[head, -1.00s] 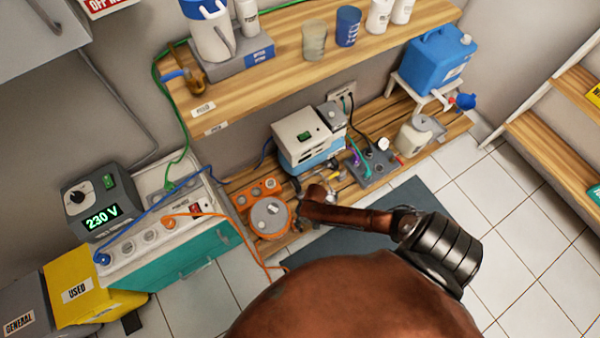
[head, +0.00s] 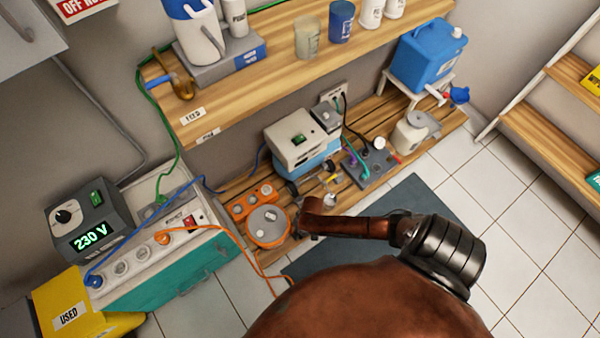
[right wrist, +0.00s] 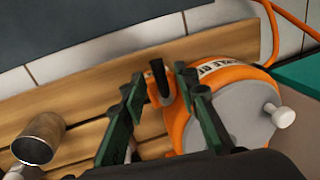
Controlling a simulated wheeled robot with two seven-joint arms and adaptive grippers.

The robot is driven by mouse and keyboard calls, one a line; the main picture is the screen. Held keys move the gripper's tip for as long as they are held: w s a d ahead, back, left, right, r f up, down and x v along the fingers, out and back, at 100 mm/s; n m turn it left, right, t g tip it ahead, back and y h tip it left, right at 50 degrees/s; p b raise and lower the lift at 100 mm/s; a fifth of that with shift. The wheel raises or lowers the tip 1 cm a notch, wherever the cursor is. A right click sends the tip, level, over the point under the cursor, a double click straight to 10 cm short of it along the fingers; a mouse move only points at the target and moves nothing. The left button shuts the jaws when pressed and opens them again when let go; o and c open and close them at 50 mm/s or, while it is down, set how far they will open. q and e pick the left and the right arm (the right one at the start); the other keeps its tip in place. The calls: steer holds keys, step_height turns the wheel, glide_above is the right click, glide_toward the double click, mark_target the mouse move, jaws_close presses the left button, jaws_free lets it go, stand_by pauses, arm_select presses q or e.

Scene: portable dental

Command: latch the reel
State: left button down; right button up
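The orange cable reel (head: 267,226) with a grey disc face stands on the low slatted wooden shelf in the head view. In the right wrist view the reel (right wrist: 232,112) fills the right side, with a pale knob (right wrist: 284,117) on its face. A black lever (right wrist: 159,80) stands up from an orange bracket at the reel's left edge. My right gripper (right wrist: 160,76) is open, its two green-and-black fingers on either side of the lever with visible gaps. In the head view my brown arm mostly hides this gripper. My left gripper is out of view.
An orange cord (head: 232,238) runs from the reel to the power strip (head: 140,250) on the teal-sided case. A metal cup (right wrist: 40,138) lies left of the fingers in the wrist view. The white machine (head: 302,138) stands behind. Tiled floor lies clear at right.

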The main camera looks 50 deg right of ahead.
steer(key=shift+c, duration=0.2)
jaws_close()
